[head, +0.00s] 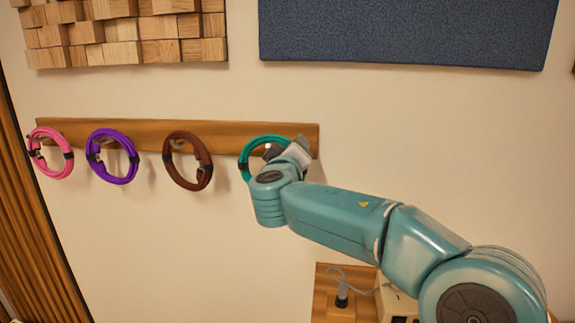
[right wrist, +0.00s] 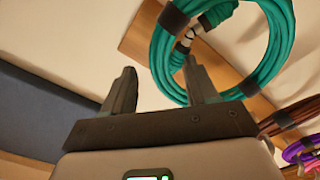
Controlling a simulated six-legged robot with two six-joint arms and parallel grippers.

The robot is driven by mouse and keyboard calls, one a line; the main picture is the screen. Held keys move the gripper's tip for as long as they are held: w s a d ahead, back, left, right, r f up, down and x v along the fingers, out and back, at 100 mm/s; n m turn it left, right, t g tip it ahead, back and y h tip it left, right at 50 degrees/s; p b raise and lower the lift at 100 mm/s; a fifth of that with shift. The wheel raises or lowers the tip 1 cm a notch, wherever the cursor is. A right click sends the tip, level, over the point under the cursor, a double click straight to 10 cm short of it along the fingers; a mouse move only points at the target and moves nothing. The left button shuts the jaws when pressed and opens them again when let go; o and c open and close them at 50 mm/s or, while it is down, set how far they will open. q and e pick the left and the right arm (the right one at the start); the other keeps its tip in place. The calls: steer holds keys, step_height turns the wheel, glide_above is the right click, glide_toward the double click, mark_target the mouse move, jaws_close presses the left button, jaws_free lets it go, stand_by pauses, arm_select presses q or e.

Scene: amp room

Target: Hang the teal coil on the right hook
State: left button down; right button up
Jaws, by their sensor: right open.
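The teal coil (head: 246,151) is at the right end of the wooden rail (head: 225,131), upright against it like the other coils. It also shows large in the right wrist view (right wrist: 276,48), with black ties around it. My right gripper (head: 283,150) is at the coil's right side and covers part of it. The right hook is hidden behind the gripper and coil. My left gripper is not in view.
Pink (head: 41,170), purple (head: 97,172) and brown (head: 178,177) coils hang along the rail to the left. A blue-grey panel (head: 400,32) and a wooden block panel (head: 120,35) are above. The wall under the rail is clear.

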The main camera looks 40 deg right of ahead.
steer(key=b+v, duration=0.5)
steer(key=v, duration=1)
steer(key=shift+s+a, duration=0.2)
steer(key=shift+a, duration=0.05)
